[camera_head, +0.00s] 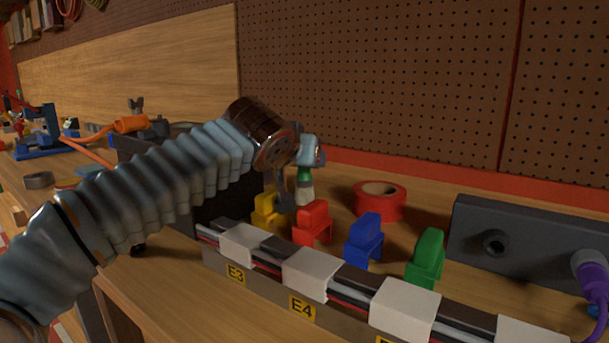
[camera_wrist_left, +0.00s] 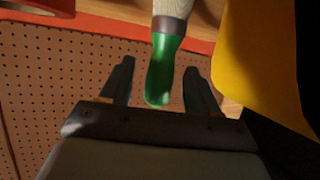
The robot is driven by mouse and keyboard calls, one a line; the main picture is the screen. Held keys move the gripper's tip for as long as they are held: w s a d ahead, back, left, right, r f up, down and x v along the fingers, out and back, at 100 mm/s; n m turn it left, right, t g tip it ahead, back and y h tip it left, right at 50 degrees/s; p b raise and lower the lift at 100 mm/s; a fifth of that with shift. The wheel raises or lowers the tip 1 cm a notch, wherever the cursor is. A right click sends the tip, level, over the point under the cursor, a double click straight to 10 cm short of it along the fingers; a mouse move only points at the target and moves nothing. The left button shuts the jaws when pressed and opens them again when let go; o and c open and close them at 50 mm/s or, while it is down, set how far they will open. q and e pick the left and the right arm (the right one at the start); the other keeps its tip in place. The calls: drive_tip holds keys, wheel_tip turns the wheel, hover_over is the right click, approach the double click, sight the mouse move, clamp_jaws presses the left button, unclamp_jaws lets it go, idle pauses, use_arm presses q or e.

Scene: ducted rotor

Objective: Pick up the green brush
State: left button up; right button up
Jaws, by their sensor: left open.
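The green brush (camera_wrist_left: 163,70) has a green handle, a dark ferrule and pale bristles. In the left wrist view its handle end lies between the two fingers of my left gripper (camera_wrist_left: 159,68), with a visible gap on both sides. The fingers are open, and the bristles point away, past the fingertips. In the head view the brush (camera_head: 304,175) shows only partly, upright behind my left gripper (camera_head: 284,192), green above and pale below. My wrist hides part of it. My right gripper is not in view.
Yellow (camera_head: 266,214), red (camera_head: 312,222), blue (camera_head: 364,238) and green (camera_head: 427,258) clips stand behind a labelled cable duct (camera_head: 262,286). A red tape roll (camera_head: 379,200) lies right of the brush. A dark grey box (camera_head: 510,240) stands at right. The pegboard wall (camera_head: 400,80) rises behind.

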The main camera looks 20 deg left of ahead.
use_arm(q)
clamp_jaws()
idle(0.3)
